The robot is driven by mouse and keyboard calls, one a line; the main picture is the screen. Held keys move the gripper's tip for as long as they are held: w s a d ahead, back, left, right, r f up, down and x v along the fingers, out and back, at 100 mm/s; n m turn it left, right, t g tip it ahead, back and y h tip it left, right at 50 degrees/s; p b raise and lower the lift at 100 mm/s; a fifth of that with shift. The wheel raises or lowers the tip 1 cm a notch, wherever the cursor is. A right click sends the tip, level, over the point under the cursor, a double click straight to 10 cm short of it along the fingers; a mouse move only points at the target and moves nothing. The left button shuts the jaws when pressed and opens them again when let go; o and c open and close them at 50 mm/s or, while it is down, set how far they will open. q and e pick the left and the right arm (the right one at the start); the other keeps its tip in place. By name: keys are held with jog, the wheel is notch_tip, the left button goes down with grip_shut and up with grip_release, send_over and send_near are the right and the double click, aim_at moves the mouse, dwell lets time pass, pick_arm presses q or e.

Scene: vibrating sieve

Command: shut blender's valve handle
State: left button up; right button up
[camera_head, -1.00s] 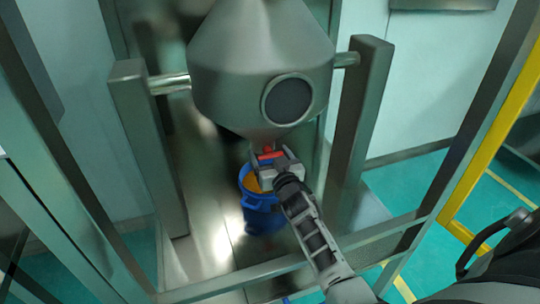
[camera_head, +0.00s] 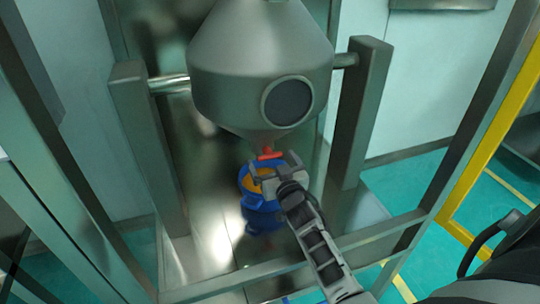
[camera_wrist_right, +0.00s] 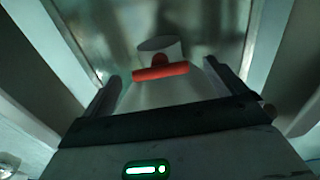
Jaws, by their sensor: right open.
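The blender (camera_head: 262,60) is a grey metal cone hanging between two posts. Its red valve handle (camera_head: 268,155) is at the bottom outlet and lies crosswise. My right gripper (camera_head: 268,170) is open just below and in front of the handle. In the right wrist view its two fingers (camera_wrist_right: 160,80) stand left and right of the handle, apart from it. My left gripper is not in view.
Metal posts (camera_head: 150,150) and (camera_head: 357,120) flank the blender. A metal rail (camera_head: 300,257) crosses in front. A yellow frame (camera_head: 490,130) stands at the right.

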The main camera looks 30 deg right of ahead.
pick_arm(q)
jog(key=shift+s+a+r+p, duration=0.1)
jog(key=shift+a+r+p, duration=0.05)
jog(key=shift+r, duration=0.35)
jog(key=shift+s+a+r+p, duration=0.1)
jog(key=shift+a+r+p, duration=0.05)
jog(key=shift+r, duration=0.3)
pick_arm(e)
jog(key=v, duration=0.4)
jog(key=shift+s, duration=0.35)
jog(key=shift+a, duration=0.1)
